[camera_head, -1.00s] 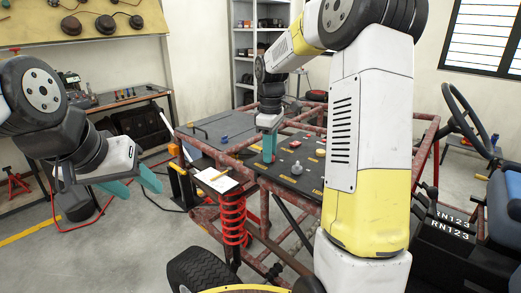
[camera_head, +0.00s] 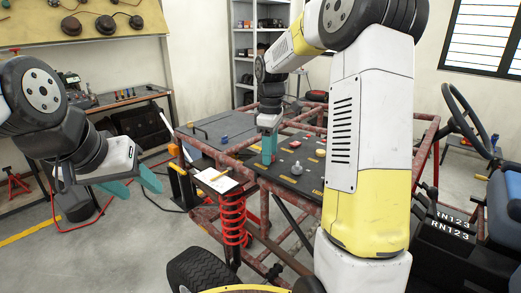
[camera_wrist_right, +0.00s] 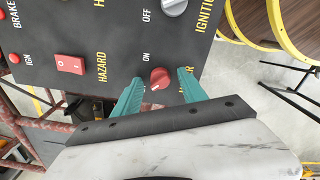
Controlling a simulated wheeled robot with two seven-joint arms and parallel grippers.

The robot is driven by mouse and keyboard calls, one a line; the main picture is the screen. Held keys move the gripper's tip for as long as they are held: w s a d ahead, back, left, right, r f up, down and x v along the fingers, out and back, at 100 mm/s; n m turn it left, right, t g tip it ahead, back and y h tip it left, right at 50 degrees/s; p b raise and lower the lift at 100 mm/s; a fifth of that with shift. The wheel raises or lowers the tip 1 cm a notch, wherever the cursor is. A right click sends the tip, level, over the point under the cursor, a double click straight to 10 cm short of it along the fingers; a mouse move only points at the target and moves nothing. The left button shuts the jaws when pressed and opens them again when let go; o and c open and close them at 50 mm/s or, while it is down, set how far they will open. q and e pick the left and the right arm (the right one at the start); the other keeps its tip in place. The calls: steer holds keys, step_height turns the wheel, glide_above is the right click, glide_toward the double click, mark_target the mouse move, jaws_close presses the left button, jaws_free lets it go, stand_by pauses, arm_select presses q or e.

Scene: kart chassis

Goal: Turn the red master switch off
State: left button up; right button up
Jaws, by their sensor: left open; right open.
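The red master switch (camera_wrist_right: 160,77) is a round red knob on the dark control panel (camera_wrist_right: 108,20), with a small pale mark on it. In the right wrist view it sits between the teal fingers of my right gripper (camera_wrist_right: 162,92), which is open around it. The word ON is printed beside the knob, and a label ending in "ER" is partly covered by a finger. In the head view my right gripper (camera_head: 269,152) is down at the panel and the knob cannot be made out. My left gripper (camera_head: 142,184) is open and empty, left of the chassis.
A red hazard rocker (camera_wrist_right: 70,65) and a grey ignition knob (camera_wrist_right: 173,6) are near the master switch. The red tubular frame (camera_head: 190,150) surrounds the panel. A red spring (camera_head: 233,220) and a clipboard (camera_head: 216,180) stand at its front left.

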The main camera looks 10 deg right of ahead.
steer(key=shift+r, duration=0.1)
step_height(320, 180, up, 8)
steer(key=shift+f, duration=0.25)
steer(key=shift+r, duration=0.1)
steer(key=shift+s+r, duration=0.15)
steer(key=shift+s, duration=0.15)
steer(key=s+a+m+t+y, duration=0.2)
steer(key=s+m+t, duration=0.4)
steer(key=s, duration=1.8)
steer(key=m, duration=0.5)
steer(key=shift+a+r, duration=0.15)
steer(key=shift+a, duration=0.1)
